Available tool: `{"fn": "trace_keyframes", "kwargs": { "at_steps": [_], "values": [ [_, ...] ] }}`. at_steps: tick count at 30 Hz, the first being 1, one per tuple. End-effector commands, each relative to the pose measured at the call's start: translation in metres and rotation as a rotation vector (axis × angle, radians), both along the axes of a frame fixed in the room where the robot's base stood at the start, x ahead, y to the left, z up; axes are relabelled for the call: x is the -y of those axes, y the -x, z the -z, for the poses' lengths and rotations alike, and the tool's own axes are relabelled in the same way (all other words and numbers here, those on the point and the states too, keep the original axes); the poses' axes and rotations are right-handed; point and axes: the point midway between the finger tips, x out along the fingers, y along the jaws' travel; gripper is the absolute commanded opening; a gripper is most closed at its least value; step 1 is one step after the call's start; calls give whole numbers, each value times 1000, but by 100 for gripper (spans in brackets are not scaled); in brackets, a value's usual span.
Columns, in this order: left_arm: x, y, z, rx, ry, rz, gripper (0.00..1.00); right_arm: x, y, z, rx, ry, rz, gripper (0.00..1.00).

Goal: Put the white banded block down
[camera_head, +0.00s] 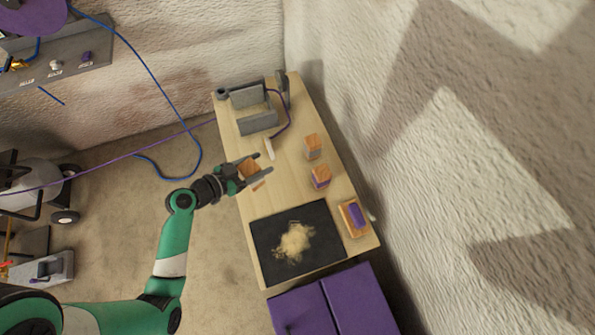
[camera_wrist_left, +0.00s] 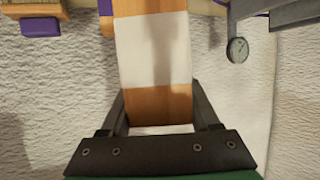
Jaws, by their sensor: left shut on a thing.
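My left gripper (camera_head: 257,175) is shut on the white banded block (camera_head: 248,168), over the left edge of the wooden bench. In the left wrist view the block (camera_wrist_left: 153,50) runs up from between the two dark fingers, wood-coloured with a broad white band. In the head view the fingers hide part of it, and the band is hard to make out. Whether the block touches the bench cannot be told. My right gripper is not in view.
Two similar blocks, one grey-banded (camera_head: 313,148) and one purple-banded (camera_head: 320,179), stand to the right. A dark mat (camera_head: 270,268) with a sawdust-like pile and a purple-topped wooden piece (camera_head: 354,215) lie nearer. A grey device (camera_head: 257,118) occupies the far end.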

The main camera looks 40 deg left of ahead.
Motion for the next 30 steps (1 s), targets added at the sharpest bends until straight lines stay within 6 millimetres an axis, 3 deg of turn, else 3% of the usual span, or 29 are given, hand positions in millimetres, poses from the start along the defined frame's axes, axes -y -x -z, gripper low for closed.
{"fn": "trace_keyframes", "kwargs": {
  "at_steps": [4,8,11,13,18,21,24,30],
  "values": [
    [-4,1,-3,3,-3,-10,0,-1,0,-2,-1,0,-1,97],
    [0,-8,9,2,-3,-5,0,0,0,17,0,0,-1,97],
    [7,-25,21,6,-6,-2,0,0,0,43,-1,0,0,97],
    [15,-45,23,3,-2,1,0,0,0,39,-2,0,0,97],
    [32,-91,47,4,-1,-1,0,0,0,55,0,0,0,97],
    [37,-107,73,1,0,-5,0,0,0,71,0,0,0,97],
    [41,-119,87,1,-1,-7,0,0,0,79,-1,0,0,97],
    [43,-126,91,3,0,-9,0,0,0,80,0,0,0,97]
  ]
}}
